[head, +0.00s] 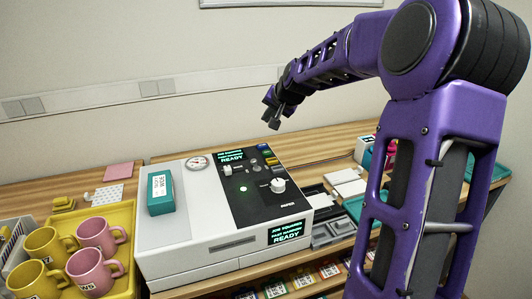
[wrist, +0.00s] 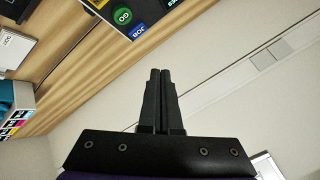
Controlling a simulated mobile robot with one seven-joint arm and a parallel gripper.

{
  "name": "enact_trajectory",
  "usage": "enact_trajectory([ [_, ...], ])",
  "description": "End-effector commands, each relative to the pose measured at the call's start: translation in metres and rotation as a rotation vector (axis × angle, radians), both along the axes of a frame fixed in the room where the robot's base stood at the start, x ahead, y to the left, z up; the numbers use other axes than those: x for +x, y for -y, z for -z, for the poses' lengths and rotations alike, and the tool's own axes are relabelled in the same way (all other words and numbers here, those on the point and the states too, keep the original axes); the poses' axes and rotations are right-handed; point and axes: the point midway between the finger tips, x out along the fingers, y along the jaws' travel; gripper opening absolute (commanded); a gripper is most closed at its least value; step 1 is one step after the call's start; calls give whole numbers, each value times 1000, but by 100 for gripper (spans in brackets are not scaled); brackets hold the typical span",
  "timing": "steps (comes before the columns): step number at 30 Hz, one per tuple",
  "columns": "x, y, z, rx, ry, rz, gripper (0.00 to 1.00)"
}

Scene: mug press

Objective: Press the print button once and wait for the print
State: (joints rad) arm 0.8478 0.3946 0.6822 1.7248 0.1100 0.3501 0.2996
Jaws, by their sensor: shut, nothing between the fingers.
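The press machine (head: 190,235) is a white box with a black control panel on its right half. I cannot tell which is the print button. In the wrist view a green round button marked "GO" (wrist: 122,16) shows near the top edge. My gripper (head: 273,146) is shut and empty, in the air over the back of the panel. It also shows in the wrist view (wrist: 161,72), apart from any button.
A teal box (head: 160,192) sits on the machine's left top, beside a round gauge (head: 197,163). A yellow tray (head: 122,215) with yellow and pink mugs stands at left. Grey and white items (head: 345,185) lie at right. A wall with a trunking strip (head: 150,88) is behind.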

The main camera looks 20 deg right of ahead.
Motion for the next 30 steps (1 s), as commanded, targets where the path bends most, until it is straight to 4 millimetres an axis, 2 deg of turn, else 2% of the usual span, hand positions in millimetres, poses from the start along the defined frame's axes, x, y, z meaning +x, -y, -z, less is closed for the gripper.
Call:
enact_trajectory([
  [8,0,0,10,-1,-1,1,0],
  [24,0,0,79,0,-1,0,0],
  [30,0,0,89,-1,-1,0,0],
])
